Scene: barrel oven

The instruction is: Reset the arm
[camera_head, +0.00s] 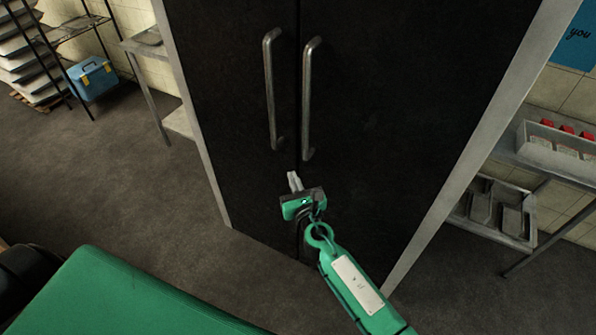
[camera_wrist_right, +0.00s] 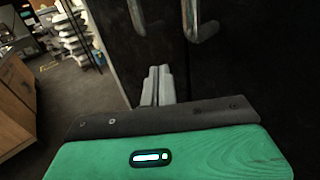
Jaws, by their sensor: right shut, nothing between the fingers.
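My right gripper (camera_head: 295,181) is in front of the dark double doors (camera_head: 375,110), below their two handles. Its fingers are together with nothing between them. It also shows in the right wrist view (camera_wrist_right: 158,85), fingers closed and pointing up. The left door handle (camera_head: 273,90) and the right door handle (camera_head: 309,98) are grey vertical bars, and the gripper is apart from both. The doors look closed, with a narrow seam between them. My left gripper is not in either view.
A side table (camera_head: 145,48) stands left of the doors. Metal shelves with trays (camera_head: 497,208) stand at the right. The floor (camera_head: 95,185) on the left is clear. A wooden cabinet (camera_wrist_right: 14,105) shows in the wrist view.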

